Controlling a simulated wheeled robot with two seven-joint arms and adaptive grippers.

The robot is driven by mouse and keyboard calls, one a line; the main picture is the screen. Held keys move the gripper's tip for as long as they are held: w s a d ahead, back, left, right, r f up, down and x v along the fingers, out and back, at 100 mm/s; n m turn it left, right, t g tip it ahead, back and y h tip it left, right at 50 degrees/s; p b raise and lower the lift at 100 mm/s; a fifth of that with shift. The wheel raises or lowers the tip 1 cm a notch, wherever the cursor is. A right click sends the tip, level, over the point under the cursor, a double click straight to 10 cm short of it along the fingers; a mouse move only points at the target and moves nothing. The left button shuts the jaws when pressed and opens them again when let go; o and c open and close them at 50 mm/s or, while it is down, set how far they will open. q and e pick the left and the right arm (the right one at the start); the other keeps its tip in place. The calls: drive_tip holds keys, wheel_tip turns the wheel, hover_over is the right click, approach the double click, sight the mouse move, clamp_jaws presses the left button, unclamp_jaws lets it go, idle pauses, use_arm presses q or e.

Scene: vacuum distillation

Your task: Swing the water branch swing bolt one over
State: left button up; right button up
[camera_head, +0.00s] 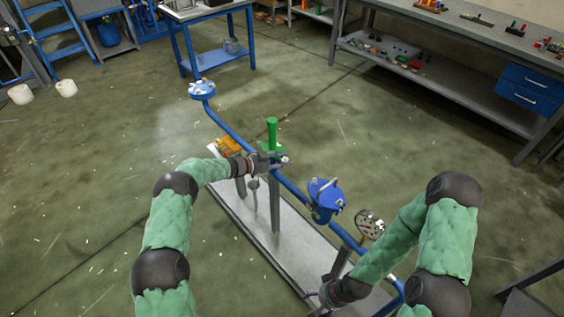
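A blue pipe (233,132) runs diagonally over a grey stand. It carries a round blue flange (202,89) with pale bolts at its far end and a blue lidded housing (325,194) with small light fittings nearer to me. Which small part is the water branch swing bolt one cannot be told at this size. My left gripper (279,160) is at the pipe, beside a green upright part (271,134), left of and beyond the blue housing. Its fingers are too small to read. My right gripper (318,299) is low at the stand's near end, its fingers mostly hidden.
A round perforated metal disc (370,223) stands right of the housing, near my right forearm. The grey base plate (297,248) lies under the pipe. A long workbench (470,30) with small parts is at the back right; a blue table (217,60) is behind.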

use_arm(q)
clamp_jaws()
drive_tip(key=shift+w+a, duration=0.1)
drive_tip(key=shift+a, duration=0.05)
idle(0.9)
unclamp_jaws()
drive_tip(key=v, duration=1.2)
